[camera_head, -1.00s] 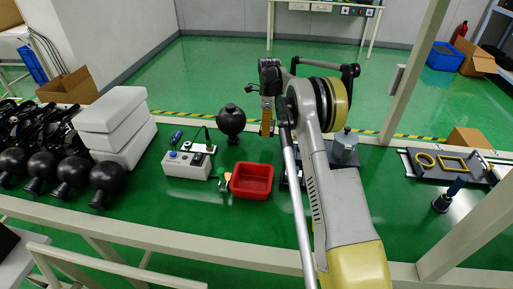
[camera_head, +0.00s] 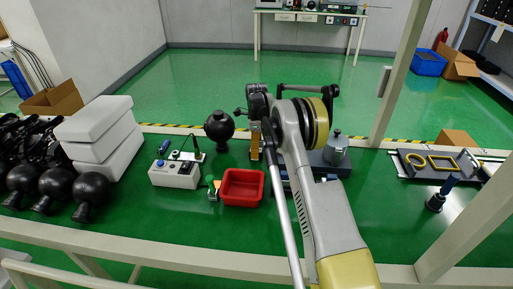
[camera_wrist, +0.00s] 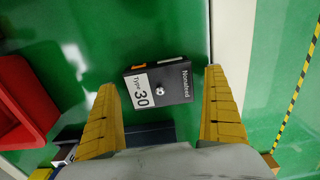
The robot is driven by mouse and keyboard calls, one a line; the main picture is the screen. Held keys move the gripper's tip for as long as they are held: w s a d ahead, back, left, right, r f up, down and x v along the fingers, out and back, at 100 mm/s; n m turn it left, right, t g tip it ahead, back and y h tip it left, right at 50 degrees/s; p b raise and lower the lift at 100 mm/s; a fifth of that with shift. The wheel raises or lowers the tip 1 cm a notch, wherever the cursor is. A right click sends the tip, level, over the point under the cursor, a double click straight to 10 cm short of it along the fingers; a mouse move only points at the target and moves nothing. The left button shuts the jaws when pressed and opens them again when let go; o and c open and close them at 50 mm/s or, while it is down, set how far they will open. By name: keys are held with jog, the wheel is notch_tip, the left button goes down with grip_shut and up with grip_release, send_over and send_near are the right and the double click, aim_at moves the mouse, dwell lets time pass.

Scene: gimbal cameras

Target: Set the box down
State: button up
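A black box (camera_wrist: 172,90) with a white panel marked "Type 30" lies on the green surface in the wrist view. My gripper (camera_wrist: 160,80) is open, with one yellow finger on each side of the box. Green surface shows between the box and both fingers, so they look apart from it. In the head view my gripper's yellow finger (camera_head: 254,140) points down over the green table (camera_head: 225,222), behind the red bin. I cannot make out the box there; my arm covers that area.
The red bin (camera_head: 242,187) stands close, also at the wrist view's left (camera_wrist: 22,100). A black ball-shaped object (camera_head: 219,128) and a white switch box (camera_head: 176,173) stand left. A metal cylinder (camera_head: 336,147) stands right of my arm. Bare green table lies front right.

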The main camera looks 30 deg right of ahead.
notch_tip(320, 180, up, 12)
jog(key=p, duration=0.4)
jog(key=shift+r, duration=0.2)
